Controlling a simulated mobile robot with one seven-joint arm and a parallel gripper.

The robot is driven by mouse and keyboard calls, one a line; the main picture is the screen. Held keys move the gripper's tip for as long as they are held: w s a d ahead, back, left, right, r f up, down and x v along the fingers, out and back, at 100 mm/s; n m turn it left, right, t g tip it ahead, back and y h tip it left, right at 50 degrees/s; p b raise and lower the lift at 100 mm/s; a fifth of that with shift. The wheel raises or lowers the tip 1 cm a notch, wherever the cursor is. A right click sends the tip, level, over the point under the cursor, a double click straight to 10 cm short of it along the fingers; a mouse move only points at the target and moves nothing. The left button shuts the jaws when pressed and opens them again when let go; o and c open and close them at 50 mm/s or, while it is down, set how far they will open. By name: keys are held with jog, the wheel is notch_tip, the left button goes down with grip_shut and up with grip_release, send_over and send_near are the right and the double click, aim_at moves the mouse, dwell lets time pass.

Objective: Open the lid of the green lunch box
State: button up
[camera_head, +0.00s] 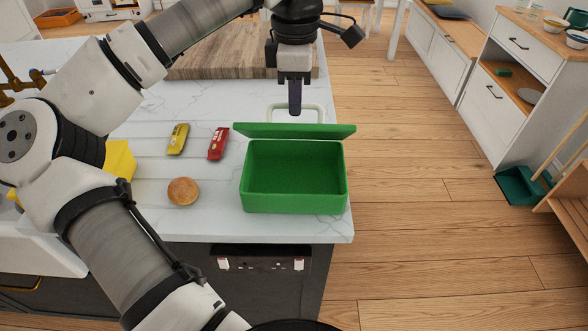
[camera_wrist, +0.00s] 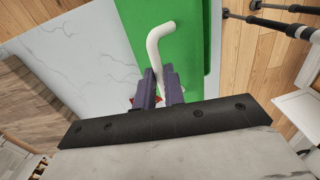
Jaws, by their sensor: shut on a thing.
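The green lunch box (camera_head: 293,203) stands at the near right corner of the white marble counter. Its lid (camera_head: 270,131) is raised along the far side, and the inside of the box shows, looking empty. A white handle (camera_head: 311,107) sticks up behind the lid. My gripper (camera_head: 295,111) points down at this handle from above. In the wrist view the white handle (camera_wrist: 158,38) runs between my purple fingers (camera_wrist: 160,80), which are shut on it, with the green lid (camera_wrist: 191,35) beside them. Part of the handle is hidden by the fingers.
A bun (camera_head: 183,191), a yellow packet (camera_head: 178,138) and a red packet (camera_head: 218,143) lie left of the box. A wooden board (camera_head: 220,62) lies farther back. My arm spans the counter's left side. Wooden floor (camera_head: 430,200) is open to the right.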

jog(key=shift+w+r, duration=0.1)
jog(key=shift+w, duration=0.05)
jog(key=shift+w+r+p, duration=0.1)
jog(key=shift+w+p, duration=0.3)
jog(key=shift+w, duration=0.1)
jog(key=shift+w+r, duration=0.1)
jog(key=shift+w, duration=0.05)
jog(key=shift+w+p, duration=0.3)
jog(key=shift+w, duration=0.2)
jog(key=shift+w+r, duration=0.1)
jog(key=shift+w, duration=0.05)
dwell(0.4)
jog(key=shift+w+d+p, duration=0.1)
jog(key=shift+w+p, duration=0.3)
jog(key=shift+w, duration=0.15)
